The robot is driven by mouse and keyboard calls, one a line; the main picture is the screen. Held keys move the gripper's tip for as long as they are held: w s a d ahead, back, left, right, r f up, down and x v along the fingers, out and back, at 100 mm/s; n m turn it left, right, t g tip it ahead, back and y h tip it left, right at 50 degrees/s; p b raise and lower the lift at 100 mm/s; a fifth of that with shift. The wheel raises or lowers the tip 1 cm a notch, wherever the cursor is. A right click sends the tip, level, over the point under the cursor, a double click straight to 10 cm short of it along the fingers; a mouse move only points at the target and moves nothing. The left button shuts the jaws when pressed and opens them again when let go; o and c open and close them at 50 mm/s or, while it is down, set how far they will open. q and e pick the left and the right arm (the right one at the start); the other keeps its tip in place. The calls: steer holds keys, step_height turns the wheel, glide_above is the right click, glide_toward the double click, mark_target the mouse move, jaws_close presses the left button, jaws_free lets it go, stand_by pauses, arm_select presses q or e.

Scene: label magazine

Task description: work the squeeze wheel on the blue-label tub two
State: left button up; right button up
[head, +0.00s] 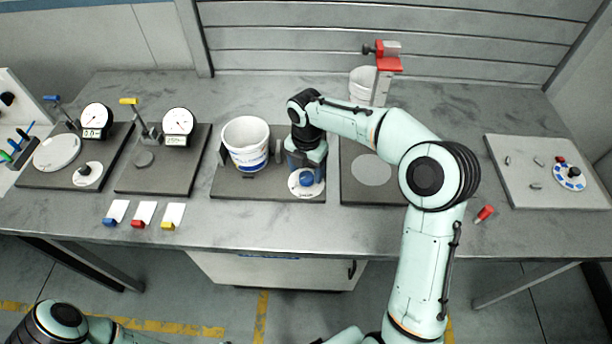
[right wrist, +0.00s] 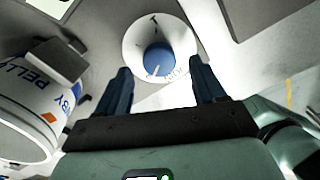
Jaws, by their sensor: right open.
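My right gripper (head: 305,168) points down at the wheel. In the right wrist view the open gripper (right wrist: 162,78) has one finger on each side of the blue knob (right wrist: 158,60), whose white pointer line shows. I cannot tell whether the fingers touch it. My left gripper is out of view.
Two plates with gauges (head: 95,118) (head: 178,124) stand to the left. Three coloured tags (head: 145,212) lie in front. A plate with a white disc (head: 371,169), a red-topped stand (head: 388,62) and a light board (head: 545,182) are to the right.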

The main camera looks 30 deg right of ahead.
mark_target(306, 177)
steer(key=shift+f, duration=1.5)
steer(key=shift+c, duration=0.3)
steer(key=c, duration=1)
